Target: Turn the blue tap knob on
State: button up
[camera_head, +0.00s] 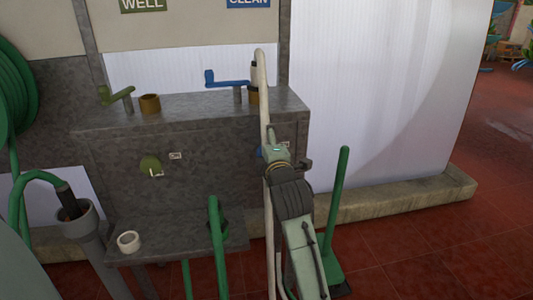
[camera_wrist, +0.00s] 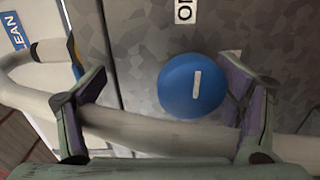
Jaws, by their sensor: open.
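The blue tap knob (camera_wrist: 192,87) is a round disc with a white bar on its face, set on the grey stone panel. In the wrist view it sits between my open fingers, nearer the right one. My gripper (camera_wrist: 168,84) is open; I cannot tell whether a finger touches the knob. In the head view my gripper (camera_head: 282,158) is in front of the panel's right end and hides most of the knob. A pale hose (camera_wrist: 150,128) crosses between the fingers, below the knob in the wrist view.
A small label (camera_wrist: 184,10) is near the knob. An olive knob (camera_head: 150,165) is on the same stone block (camera_head: 200,130). A blue tap (camera_head: 228,82) and an olive tap (camera_head: 118,97) stand on top. A green handle (camera_head: 337,195) rises at the right.

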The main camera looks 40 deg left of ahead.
aim_at(268, 119)
jog(key=o, duration=0.3)
jog(key=r, duration=0.7)
jog(key=shift+d+r, duration=0.2)
jog(key=shift+r, duration=0.1)
jog(key=shift+g+h, duration=0.3)
jog(key=shift+h, duration=0.1)
jog(key=f, duration=0.5)
jog(key=shift+w+a, duration=0.35)
jog(key=shift+s+d+r, duration=0.2)
jog(key=shift+s+r, duration=0.1)
jog(key=shift+r, duration=0.1)
jog(key=shift+s+d+f, duration=0.2)
jog(key=shift+d+f, duration=0.05)
jog(key=shift+c, duration=0.9)
jog(key=shift+v, duration=1.2)
jog(key=shift+c, duration=0.6)
jog(key=f+v, duration=0.1)
jog(key=v, duration=0.8)
jog(key=shift+s+f, duration=0.2)
jog(key=shift+f, duration=0.35)
jog(key=shift+b, duration=0.3)
